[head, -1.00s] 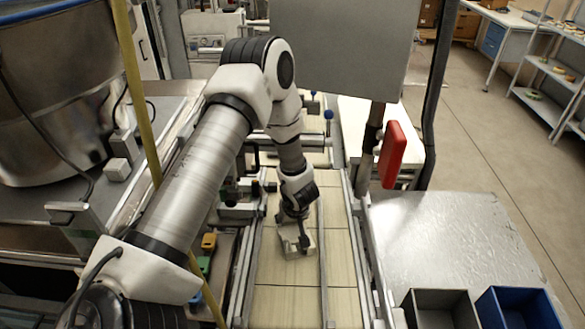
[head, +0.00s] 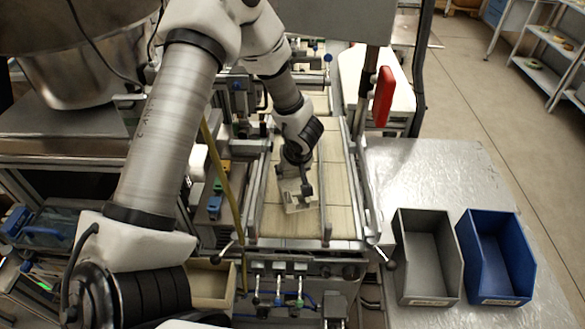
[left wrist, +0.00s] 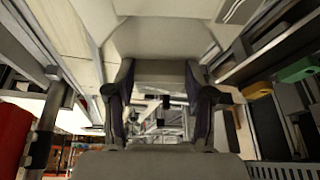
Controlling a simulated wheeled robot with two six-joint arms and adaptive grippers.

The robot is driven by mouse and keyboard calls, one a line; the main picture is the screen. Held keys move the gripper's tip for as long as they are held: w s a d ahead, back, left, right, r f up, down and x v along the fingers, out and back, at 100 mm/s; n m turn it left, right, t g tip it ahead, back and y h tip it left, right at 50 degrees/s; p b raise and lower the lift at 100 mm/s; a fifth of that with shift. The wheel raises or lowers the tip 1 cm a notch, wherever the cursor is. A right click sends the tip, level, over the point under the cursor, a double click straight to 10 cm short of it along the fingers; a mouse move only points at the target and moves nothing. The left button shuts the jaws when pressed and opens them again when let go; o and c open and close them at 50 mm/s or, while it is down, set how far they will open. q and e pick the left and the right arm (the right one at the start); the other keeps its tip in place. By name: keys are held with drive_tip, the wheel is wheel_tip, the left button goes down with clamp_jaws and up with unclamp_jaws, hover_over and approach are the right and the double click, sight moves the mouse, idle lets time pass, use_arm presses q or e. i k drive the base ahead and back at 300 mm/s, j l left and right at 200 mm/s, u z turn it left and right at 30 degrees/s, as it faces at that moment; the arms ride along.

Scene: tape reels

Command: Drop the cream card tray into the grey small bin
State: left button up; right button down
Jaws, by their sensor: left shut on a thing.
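The cream card tray (head: 298,201) is a pale block in my left gripper (head: 295,190), over the tiled belt in the head view. The left gripper is shut on it. In the left wrist view the tray (left wrist: 160,72) shows between the two dark fingers (left wrist: 160,95). I cannot tell how far it is above the belt. The grey small bin (head: 428,298) stands on the metal table to the right, its inside empty. It is well right of the gripper and nearer to me. My right gripper is not in view.
A blue bin (head: 497,298) stands just right of the grey bin on the metal table (head: 440,165). Rails flank the belt. A red box (head: 383,95) on a post and a grey panel stand behind. The table behind the bins is clear.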

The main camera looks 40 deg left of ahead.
sight(419, 275)
drive_tip(key=k+l, duration=0.7)
drive_tip(key=l, duration=0.2)
